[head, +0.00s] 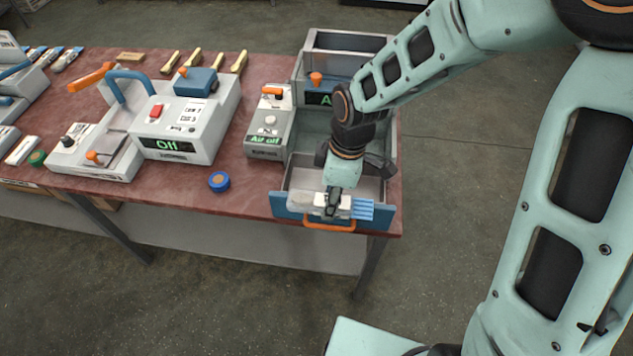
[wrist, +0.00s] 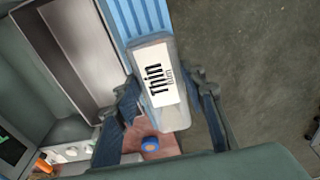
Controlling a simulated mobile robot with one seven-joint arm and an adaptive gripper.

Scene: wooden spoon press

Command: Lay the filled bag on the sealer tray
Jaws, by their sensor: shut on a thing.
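My gripper (head: 333,208) is low over the front edge of the right machine's open tray (head: 365,186), beside its orange handle (head: 329,226). It is shut on a pale block labelled "Thin film" (wrist: 158,85), which lies between the two fingers in the wrist view. I cannot tell whether this piece touches the tray's front wall. I cannot make out a filled bag for certain. A machine with a blue handle (head: 127,76) and an "Off" display (head: 170,146) stands to the left.
The machine beside the tray (head: 269,139) reads "Air off". A blue round piece (head: 219,181) lies on the red table (head: 235,202), left of the tray. Several yellow-handled tools (head: 195,62) lie at the table's back. Open floor (head: 467,180) lies right of the table.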

